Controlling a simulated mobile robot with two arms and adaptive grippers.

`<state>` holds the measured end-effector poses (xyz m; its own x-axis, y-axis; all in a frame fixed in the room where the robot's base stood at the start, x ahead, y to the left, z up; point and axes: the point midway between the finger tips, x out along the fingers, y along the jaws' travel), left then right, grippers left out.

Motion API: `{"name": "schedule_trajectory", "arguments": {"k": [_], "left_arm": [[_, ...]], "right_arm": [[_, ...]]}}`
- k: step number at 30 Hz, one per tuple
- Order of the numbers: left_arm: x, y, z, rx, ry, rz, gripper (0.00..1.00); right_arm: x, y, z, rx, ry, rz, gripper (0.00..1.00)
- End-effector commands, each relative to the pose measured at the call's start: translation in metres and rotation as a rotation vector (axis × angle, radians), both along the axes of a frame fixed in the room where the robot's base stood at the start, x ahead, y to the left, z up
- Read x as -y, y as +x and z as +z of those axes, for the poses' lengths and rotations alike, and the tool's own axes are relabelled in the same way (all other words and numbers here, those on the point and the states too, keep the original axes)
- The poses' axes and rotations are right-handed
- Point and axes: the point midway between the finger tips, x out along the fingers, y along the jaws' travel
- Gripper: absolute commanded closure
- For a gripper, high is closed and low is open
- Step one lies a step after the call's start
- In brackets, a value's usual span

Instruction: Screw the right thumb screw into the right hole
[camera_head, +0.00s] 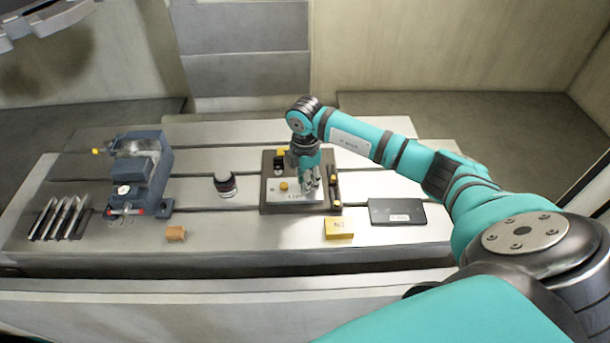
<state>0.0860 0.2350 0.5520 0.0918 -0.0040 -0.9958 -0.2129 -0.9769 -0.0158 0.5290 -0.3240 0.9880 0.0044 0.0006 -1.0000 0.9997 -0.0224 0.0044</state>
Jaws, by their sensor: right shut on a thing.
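The mould base is a dark block (267,203) with a light metal plate (300,197) on it, near the middle of the table. A yellow-topped thumb screw (283,186) stands on the left part of the plate. My right gripper (312,184) points down over the plate's right part, its fingertips close to the surface. It is shut on what seems to be the right thumb screw, which the fingers hide. The right hole is hidden too; I cannot tell whether the screw is in it.
Grooves cross the table.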

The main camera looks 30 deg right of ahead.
Motion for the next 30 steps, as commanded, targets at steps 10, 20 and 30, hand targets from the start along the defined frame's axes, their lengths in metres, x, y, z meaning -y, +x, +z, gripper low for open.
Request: {"name": "schedule_trajectory", "arguments": {"k": [10, 20, 30], "left_arm": [[0.0, 0.0, 0.002, 0.0, 0.0, 0.0, 0.37], [0.0, 0.0, 0.02, 0.0, 0.0, 0.0, 0.37], [0.0, 0.0, 0.019, 0.0, 0.0, 0.0, 0.37]], "right_arm": [[-0.002, -0.004, -0.005, -0.014, 0.001, -0.035, 1.0], [-0.002, -0.005, -0.004, -0.015, 0.0, -0.362, 1.0], [-0.001, -0.004, -0.005, -0.013, -0.001, -0.369, 0.62]]}}
